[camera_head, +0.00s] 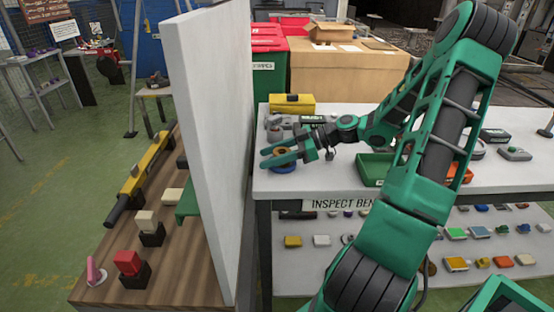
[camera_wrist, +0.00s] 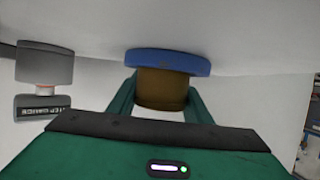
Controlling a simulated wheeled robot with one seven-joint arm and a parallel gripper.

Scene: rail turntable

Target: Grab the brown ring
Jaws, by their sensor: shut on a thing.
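The brown ring (camera_wrist: 162,92) sits between the two fingers of my gripper (camera_wrist: 160,105) in the wrist view, against a blue round base (camera_wrist: 168,62). I cannot tell whether the ring touches that base. In the head view my gripper (camera_head: 272,157) is low over the left end of the inspect bench (camera_head: 340,175), with the blue base (camera_head: 284,168) just under it. The fingers are shut on the ring. Only a little brown shows between them in the head view.
A grey step gauge (camera_wrist: 44,70) stands close to the gripper. A tall white panel (camera_head: 210,140) rises left of the bench. A yellow box (camera_head: 292,103) stands behind, and a green tray (camera_head: 374,168) lies to the right. A lower shelf holds several small parts.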

